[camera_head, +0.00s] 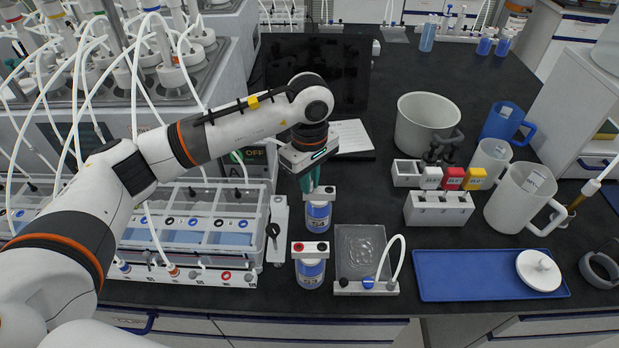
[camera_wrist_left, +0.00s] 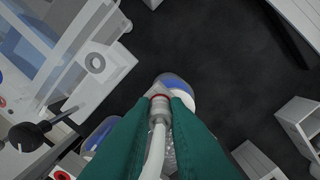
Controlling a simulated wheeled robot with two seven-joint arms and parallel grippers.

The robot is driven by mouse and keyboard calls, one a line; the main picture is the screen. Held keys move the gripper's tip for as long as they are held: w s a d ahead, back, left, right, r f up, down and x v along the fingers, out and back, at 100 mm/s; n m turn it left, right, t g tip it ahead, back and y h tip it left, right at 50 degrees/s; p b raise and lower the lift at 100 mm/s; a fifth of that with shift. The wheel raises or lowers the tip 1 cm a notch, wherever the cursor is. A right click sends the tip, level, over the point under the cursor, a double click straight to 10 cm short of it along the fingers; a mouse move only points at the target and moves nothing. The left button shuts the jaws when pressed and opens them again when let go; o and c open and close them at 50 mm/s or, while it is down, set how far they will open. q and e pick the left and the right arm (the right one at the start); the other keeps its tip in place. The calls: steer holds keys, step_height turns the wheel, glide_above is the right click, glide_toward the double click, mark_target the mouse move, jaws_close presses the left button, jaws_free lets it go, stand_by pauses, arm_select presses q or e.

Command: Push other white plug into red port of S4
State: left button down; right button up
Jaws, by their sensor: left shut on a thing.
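My left gripper (camera_head: 314,186) reaches down over the rear bottle (camera_head: 318,216), which has a white cap and blue liquid. Its green fingers are shut on a white plug (camera_wrist_left: 158,108), whose white tube runs back between them in the left wrist view. A red ring shows at the plug's tip, against the white and blue bottle top (camera_wrist_left: 178,88). I cannot tell whether the plug is seated or only touching. The fingers hide most of the cap. The front bottle (camera_head: 310,272) has a white cap with a red port and a black one. Bottle labels are too small to read surely.
A small rack (camera_head: 438,210) with white, red and yellow labelled blocks stands right, by a white pot (camera_head: 424,122) and jugs. A blue tray (camera_head: 455,276) lies front right. A clear plate with a looped tube (camera_head: 367,262) and the reactor bath (camera_head: 200,222) flank the bottles.

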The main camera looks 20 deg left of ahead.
arm_select(q)
steer(key=shift+f, duration=0.1)
stand_by(0.3)
steer(key=c, duration=1.3)
jaws_free()
steer(key=shift+c, duration=0.2)
step_height(320, 180, up, 12)
steer(key=b, duration=0.2)
